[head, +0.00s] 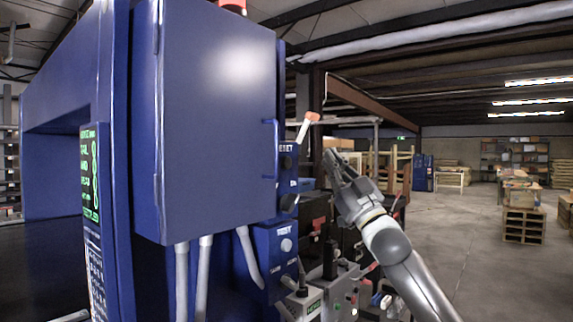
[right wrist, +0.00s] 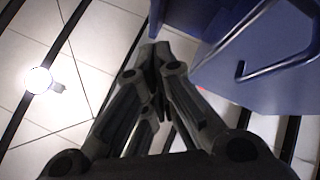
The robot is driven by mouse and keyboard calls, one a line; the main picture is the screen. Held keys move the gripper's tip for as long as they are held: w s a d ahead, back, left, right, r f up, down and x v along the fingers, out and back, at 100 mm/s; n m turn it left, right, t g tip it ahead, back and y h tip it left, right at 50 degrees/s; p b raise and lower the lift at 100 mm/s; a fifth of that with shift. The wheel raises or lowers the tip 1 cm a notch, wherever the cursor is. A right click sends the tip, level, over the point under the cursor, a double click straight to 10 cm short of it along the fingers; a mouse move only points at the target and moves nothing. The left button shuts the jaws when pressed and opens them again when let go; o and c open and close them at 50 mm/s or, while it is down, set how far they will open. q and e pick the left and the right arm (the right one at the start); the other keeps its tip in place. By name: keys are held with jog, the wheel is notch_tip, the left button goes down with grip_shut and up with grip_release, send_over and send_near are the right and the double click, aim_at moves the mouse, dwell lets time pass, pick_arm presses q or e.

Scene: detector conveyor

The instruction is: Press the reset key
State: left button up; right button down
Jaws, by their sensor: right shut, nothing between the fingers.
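A small blue control box (head: 285,180) sits just right of the large blue cabinet. The label at its top is partly hidden by the cabinet and ends in "ET". A dark round control (head: 286,162) shows under that label, and a dark knob (head: 289,201) lower down. I cannot tell for sure which part is the reset key. My right gripper (head: 331,160) is shut and empty, to the right of this box and apart from it in the picture. In the right wrist view its fingertips (right wrist: 153,50) are together, with nothing between them. My left gripper is not in view.
The blue cabinet (head: 205,120) has a handle (head: 270,148) on its right edge, which also shows in the right wrist view (right wrist: 275,65). Below is a blue box marked TEST (head: 283,232). An orange-tipped white stick (head: 305,127) stands behind. Open floor lies right, with pallets (head: 524,225).

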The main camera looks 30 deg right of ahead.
aim_at(286, 163)
jog(key=shift+w, duration=0.1)
jog(key=w+a+p, duration=0.3)
jog(key=w, duration=0.5)
jog(key=shift+a+y, duration=0.2)
jog(key=shift+y, duration=0.1)
jog(key=shift+w, duration=0.1)
dwell(1.2)
jog(key=shift+w+a, duration=0.2)
jog(key=shift+w, duration=0.1)
jog(key=shift+w+a+p, duration=0.15)
jog(key=shift+w+p, duration=0.3)
jog(key=shift+p, duration=0.05)
dwell(0.7)
jog(key=shift+s, duration=0.15)
jog(key=shift+s+d, duration=0.35)
jog(key=shift+s, duration=0.35)
